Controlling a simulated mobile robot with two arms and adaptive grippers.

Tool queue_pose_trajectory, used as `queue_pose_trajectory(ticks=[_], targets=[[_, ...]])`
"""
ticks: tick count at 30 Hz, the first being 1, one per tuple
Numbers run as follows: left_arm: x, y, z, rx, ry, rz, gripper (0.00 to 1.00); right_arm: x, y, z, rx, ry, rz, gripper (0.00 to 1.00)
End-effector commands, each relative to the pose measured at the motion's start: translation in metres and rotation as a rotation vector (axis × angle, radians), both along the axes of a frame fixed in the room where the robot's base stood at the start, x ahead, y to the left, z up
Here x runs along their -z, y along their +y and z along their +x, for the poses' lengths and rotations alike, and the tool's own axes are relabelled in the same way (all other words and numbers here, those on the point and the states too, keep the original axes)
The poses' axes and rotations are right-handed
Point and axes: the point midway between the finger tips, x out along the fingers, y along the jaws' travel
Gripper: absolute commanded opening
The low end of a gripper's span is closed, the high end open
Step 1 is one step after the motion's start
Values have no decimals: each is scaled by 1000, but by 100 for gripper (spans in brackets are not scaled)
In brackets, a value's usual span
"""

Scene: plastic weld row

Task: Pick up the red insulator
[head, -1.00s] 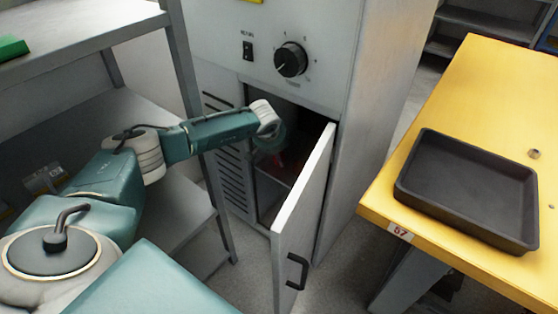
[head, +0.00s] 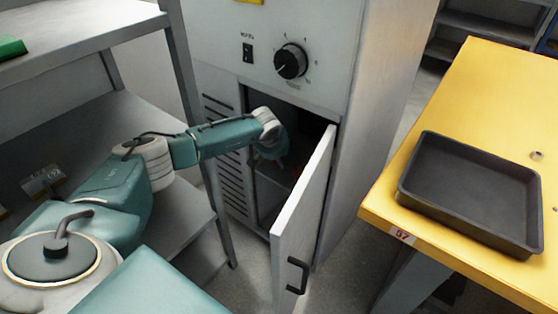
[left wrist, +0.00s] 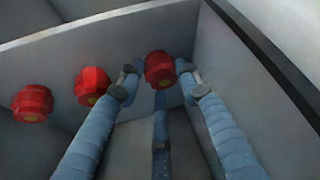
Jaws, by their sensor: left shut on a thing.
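A red insulator (left wrist: 160,70), octagonal with a brass-coloured centre, sits between the fingertips of my left gripper (left wrist: 160,76) in the left wrist view. The blue fingers are shut on it, close to a grey wall on the right. Two more red insulators, one nearer (left wrist: 92,86) and one farther left (left wrist: 33,103), stand in a row to its left, apart from the gripper. In the head view my left gripper (head: 274,152) is inside the open lower compartment of the grey cabinet (head: 345,60). The held insulator is hard to make out there. My right gripper is not in view.
The cabinet door (head: 303,200) is swung open just right of my left arm. A grey shelf rack (head: 170,60) stands close on the left. A yellow table (head: 480,90) with an empty black tray (head: 470,185) is on the right.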

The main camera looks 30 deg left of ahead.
Motion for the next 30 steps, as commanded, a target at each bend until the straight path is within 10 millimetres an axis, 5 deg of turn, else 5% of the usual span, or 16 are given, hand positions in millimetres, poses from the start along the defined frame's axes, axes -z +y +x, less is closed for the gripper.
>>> queue_pose_trajectory(ticks=[8,15,26,30], targets=[[-8,0,1,0,-1,0,8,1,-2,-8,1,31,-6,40],[-43,1,1,0,-4,0,8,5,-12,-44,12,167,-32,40],[-37,-26,-82,4,4,1,8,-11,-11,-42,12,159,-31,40],[-36,-37,-117,4,4,1,8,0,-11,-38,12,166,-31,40]])
